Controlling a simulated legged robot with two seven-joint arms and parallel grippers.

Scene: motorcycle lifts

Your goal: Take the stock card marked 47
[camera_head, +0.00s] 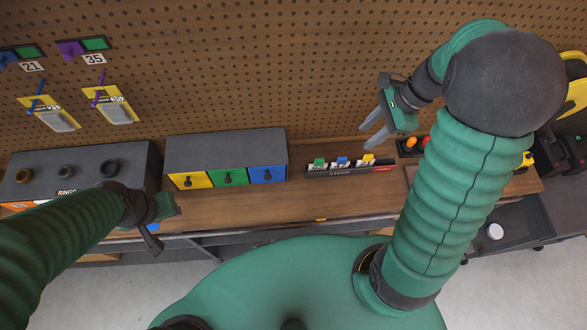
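A dark card tray (325,174) sits on the wooden bench right of centre, with white lettering on its front. White cards with coloured tabs stand in it: a green-tabbed card (319,162), a blue-tabbed card (343,161) and a yellow-tabbed card (368,158). Their numbers are too small to read, so I cannot tell which is 47. My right gripper (366,138) is above the tray's right end, fingers apart and empty, pointing down-left. My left gripper (160,228) is low over the bench's left part; its finger gap is unclear.
A drawer box with yellow, green and blue fronts (227,152) stands left of the tray. A dark rings box (80,165) is farther left. Pegboard (230,60) rises behind, with tags 21 and 35. Small orange and red items (411,142) lie right of the tray.

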